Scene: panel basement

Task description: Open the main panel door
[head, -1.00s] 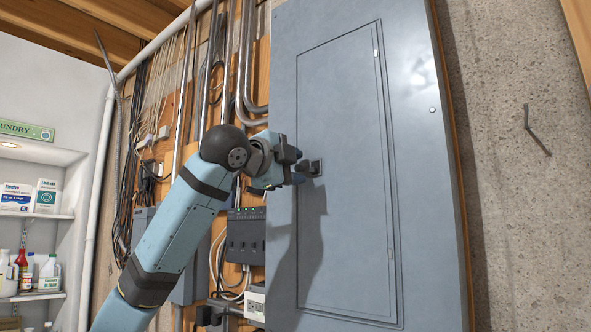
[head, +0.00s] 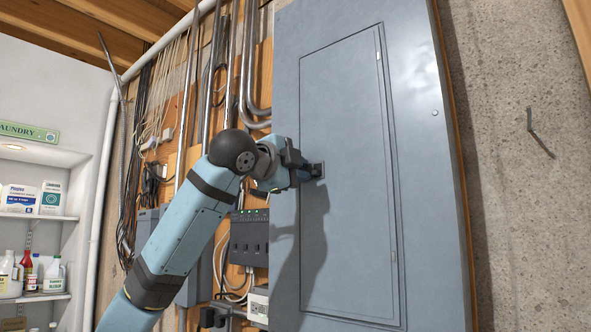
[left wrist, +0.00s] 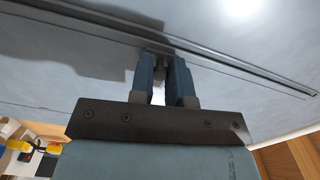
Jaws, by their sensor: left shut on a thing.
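The grey main panel door (head: 350,230) stands closed in its large grey panel box (head: 432,200) in the head view. Its small dark latch (head: 318,169) sits at the door's left edge. My left gripper (head: 312,172) reaches it from the left and is shut on the latch. In the left wrist view, the two blue fingers of my left gripper (left wrist: 160,75) close around the latch (left wrist: 160,73), against the grey door face (left wrist: 60,60). The fingers hide most of the latch. My right gripper is in neither view.
Conduits (head: 247,70) and hanging cables (head: 135,150) run left of the panel. A dark module with green lights (head: 249,238) sits below my left wrist. Shelves with bottles (head: 35,217) stand far left.

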